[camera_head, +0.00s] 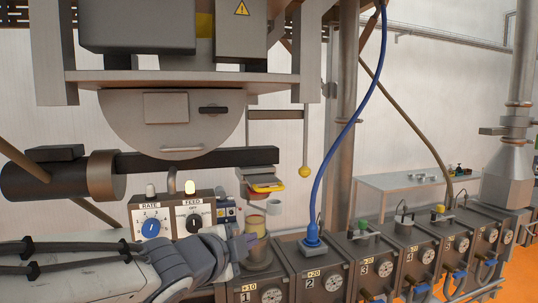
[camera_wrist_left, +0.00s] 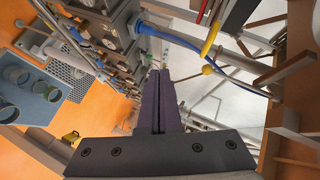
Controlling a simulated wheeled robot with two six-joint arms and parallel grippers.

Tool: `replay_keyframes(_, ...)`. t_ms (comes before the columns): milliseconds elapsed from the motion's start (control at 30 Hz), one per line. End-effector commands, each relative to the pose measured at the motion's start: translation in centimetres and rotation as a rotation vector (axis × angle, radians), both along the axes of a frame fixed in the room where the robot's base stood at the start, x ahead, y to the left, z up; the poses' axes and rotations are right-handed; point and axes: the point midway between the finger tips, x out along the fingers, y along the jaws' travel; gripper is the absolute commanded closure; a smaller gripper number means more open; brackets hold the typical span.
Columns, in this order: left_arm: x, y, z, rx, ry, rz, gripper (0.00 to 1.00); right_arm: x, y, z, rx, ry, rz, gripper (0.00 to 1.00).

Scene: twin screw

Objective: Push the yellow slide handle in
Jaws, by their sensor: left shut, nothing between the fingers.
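The yellow slide handle (camera_head: 268,187) shows as a small yellow piece with a red edge, below the end of the black bar. In the left wrist view a yellow bar (camera_wrist_left: 211,36) beyond the fingertips looks like the same handle. My left gripper (camera_head: 248,241) is at the lower middle in the head view, below and slightly left of the handle and apart from it. Its fingers (camera_wrist_left: 159,76) are shut together with nothing between them. How far the handle sticks out is hard to tell. My right gripper is not in view.
A control box (camera_head: 170,214) with RATE and FEED knobs stands left of the handle. A yellow ball (camera_head: 304,171) hangs on a rod to the right. A blue cable (camera_head: 330,165) drops to unit 2. A round port (camera_head: 256,226) is close to the gripper.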

Motion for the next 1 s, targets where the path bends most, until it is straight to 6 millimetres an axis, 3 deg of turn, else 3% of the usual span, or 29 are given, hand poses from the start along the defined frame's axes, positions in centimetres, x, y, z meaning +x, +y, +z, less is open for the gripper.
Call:
replay_keyframes(33,0.5,0.2,3.5,0.034,-0.072,-0.03,1.0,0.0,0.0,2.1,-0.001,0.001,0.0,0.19)
replay_keyframes(100,0.7,0.0,5.7,0.074,-0.148,-0.072,1.0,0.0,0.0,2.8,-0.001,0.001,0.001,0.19)
replay_keyframes(200,0.8,-0.1,7.4,0.108,-0.212,-0.107,1.0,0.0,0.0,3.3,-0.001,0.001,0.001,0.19)
replay_keyframes(733,1.3,-0.5,7.2,0.12,-0.232,-0.122,1.0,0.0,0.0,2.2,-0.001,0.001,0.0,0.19)
replay_keyframes(933,3.2,-1.5,6.5,0.12,-0.235,-0.122,1.0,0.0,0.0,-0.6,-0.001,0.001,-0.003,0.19)
replay_keyframes(1000,4.6,-2.2,6.7,0.118,-0.228,-0.122,1.0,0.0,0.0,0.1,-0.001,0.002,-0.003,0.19)
